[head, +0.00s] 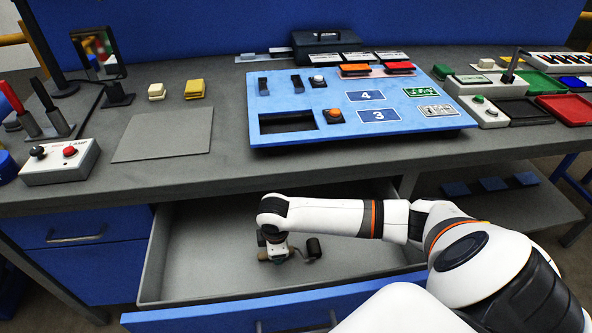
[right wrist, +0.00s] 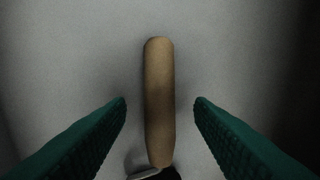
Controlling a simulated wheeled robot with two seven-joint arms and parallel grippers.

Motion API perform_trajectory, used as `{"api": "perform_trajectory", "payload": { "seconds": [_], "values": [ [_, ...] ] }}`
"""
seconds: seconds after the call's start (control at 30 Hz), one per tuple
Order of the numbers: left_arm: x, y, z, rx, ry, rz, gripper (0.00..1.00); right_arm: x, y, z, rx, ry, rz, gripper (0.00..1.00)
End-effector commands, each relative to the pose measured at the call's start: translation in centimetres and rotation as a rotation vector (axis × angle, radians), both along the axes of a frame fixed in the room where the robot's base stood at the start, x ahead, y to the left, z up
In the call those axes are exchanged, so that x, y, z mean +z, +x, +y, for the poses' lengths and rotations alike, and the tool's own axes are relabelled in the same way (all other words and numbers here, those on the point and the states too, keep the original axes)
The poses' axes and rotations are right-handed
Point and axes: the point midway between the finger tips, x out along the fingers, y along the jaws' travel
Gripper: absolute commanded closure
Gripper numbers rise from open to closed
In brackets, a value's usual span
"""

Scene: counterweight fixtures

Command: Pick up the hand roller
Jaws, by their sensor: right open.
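The hand roller (head: 314,247) lies in the open drawer. Its dark roller end shows just right of my right gripper (head: 274,254) in the head view, and the rest is mostly hidden by the gripper. In the right wrist view its tan handle (right wrist: 158,70) runs up the picture between the two green fingers. My right gripper is open, with a gap on each side of the handle. A bit of metal and dark material shows at the handle's lower end. My left gripper is not in view.
The open grey drawer (head: 190,252) has walls around the gripper and a blue front (head: 205,318). The workbench edge overhangs its back. On the bench are a blue panel (head: 440,124), a grey plate (head: 166,134) and a lamp box (head: 60,163). The drawer's left floor is clear.

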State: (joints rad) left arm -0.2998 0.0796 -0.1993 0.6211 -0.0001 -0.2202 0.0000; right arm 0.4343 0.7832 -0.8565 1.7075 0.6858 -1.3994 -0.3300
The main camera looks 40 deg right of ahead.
Motion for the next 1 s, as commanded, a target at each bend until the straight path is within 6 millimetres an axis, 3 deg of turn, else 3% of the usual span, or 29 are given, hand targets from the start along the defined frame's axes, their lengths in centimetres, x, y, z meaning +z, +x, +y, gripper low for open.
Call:
{"api": "perform_trajectory", "payload": {
  "seconds": [0.1,0.37,0.67,1.0],
  "values": [
    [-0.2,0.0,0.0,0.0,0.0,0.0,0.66,-1.3,0.1,0.0,0.0,0.001,0.002,0.52],
    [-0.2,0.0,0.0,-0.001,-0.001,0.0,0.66,-1.5,0.1,-0.1,0.001,0.0,0.001,0.52],
    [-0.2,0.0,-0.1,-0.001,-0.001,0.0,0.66,-1.5,0.1,-0.1,0.001,0.0,0.0,0.99],
    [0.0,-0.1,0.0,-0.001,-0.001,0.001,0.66,-0.5,0.2,-0.1,0.001,0.0,-0.002,1.0]
  ]
}}
